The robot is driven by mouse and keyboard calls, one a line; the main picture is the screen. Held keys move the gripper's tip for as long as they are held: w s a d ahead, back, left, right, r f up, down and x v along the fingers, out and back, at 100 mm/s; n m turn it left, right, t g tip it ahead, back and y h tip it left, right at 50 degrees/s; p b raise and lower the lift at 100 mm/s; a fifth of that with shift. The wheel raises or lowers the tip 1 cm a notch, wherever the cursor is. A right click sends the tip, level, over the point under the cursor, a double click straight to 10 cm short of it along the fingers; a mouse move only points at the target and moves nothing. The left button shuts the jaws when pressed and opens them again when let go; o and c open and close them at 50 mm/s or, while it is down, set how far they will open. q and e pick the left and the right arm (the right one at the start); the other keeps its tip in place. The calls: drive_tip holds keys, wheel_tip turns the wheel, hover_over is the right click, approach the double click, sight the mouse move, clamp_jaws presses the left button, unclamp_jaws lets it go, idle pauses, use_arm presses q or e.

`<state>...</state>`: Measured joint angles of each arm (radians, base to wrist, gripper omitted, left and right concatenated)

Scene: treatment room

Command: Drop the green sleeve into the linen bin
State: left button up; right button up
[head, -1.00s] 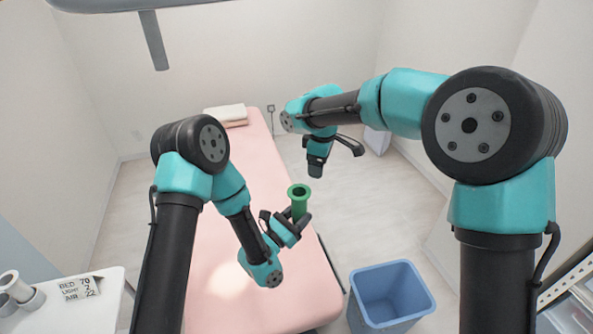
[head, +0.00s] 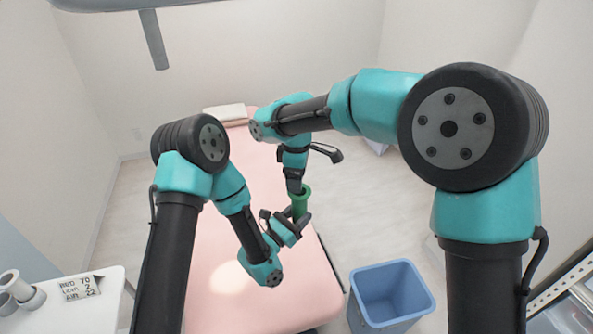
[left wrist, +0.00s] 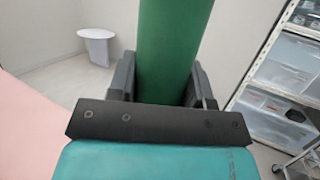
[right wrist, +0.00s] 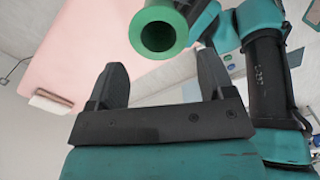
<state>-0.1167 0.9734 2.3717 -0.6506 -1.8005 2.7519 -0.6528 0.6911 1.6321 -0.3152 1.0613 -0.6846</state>
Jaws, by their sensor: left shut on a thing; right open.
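The green sleeve (head: 301,203) is a hollow tube with a flanged rim, held roughly upright above the bed's right edge. My left gripper (head: 293,226) is shut on its lower part; the left wrist view shows the sleeve (left wrist: 170,50) between both fingers. My right gripper (head: 296,187) is open, close to the sleeve's top. In the right wrist view the sleeve's open end (right wrist: 158,36) shows just beyond and between the open fingers; I cannot tell whether they touch it. The linen bin (head: 391,293) is a blue, open-topped tub on the floor, below and right of the sleeve.
The pink bed (head: 210,260) lies under my grippers, with a folded white item (head: 225,113) at its far end. A white side table (head: 75,310) with white tubes (head: 12,285) and a sign (head: 80,288) stands at lower left. A shelf rack (head: 570,295) stands at lower right.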

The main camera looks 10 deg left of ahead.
sight(294, 219)
drive_tip(key=shift+f, duration=2.95)
drive_tip(key=shift+c, duration=0.2)
drive_tip(key=c, duration=0.4)
use_arm(q)
drive_tip(key=o, duration=1)
use_arm(e)
drive_tip(key=shift+c, duration=0.3)
use_arm(q)
drive_tip(key=shift+o, duration=0.2)
drive_tip(key=shift+v, duration=3.75)
